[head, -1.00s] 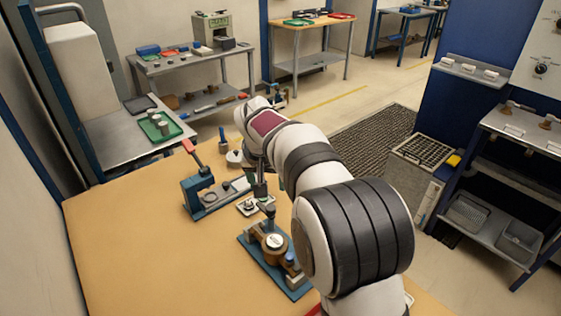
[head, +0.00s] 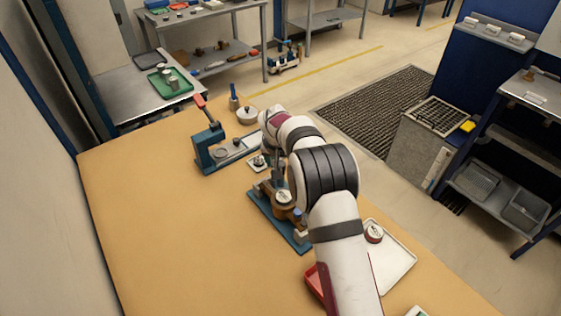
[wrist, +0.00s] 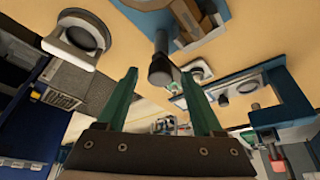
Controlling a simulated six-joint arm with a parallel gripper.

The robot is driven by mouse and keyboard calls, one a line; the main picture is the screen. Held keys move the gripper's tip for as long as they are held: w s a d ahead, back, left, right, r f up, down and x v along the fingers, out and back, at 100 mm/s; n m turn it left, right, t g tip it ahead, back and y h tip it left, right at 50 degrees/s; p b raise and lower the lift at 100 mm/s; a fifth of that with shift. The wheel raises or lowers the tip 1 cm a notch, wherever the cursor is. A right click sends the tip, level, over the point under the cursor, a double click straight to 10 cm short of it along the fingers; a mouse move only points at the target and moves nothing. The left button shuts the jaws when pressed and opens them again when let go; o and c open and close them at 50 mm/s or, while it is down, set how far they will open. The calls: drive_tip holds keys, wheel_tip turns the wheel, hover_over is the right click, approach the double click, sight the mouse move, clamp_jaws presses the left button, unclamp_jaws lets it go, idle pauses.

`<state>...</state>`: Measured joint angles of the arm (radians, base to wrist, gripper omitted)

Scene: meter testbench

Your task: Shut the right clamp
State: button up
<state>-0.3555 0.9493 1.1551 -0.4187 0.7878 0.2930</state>
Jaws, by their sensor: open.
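The fixture has a blue base (head: 294,240) with a brown round holder (head: 283,205) and a pale-faced meter (head: 284,197). In the wrist view its brown body (wrist: 197,18) and blue base (wrist: 150,3) show at the top. A dark post with a round knob end (wrist: 160,68), seemingly a clamp handle, appears between the green fingertips of my gripper (wrist: 156,77). The fingers are apart and hold nothing; I cannot tell whether they touch the post. My arm partly hides the fixture in the head view, so the right clamp's position is unclear.
A white tray (head: 397,257) with a round meter (head: 374,231) and a red tray (head: 313,283) lie nearer, around my arm. The table's left side (head: 150,230) is clear.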

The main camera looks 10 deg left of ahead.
clamp_jaws()
drive_tip(key=shift+n, duration=0.3)
drive_tip(key=n+y, duration=0.1)
drive_tip(key=n, duration=0.1)
drive_tip(key=shift+d+n, duration=0.15)
drive_tip(key=shift+n, duration=0.25)
drive_tip(key=n+g+y, duration=0.1)
drive_tip(key=n+y, duration=0.1)
drive_tip(key=n, duration=0.2)
drive_tip(key=shift+w, duration=0.1)
drive_tip(key=n+g+y, duration=0.1)
drive_tip(key=n, duration=0.4)
drive_tip(key=shift+w+d, duration=0.1)
drive_tip(key=shift+d, duration=0.05)
drive_tip(key=shift+n+g+y, duration=0.3)
drive_tip(key=shift+n+g, duration=0.7)
drive_tip(key=shift+n, duration=1)
unclamp_jaws()
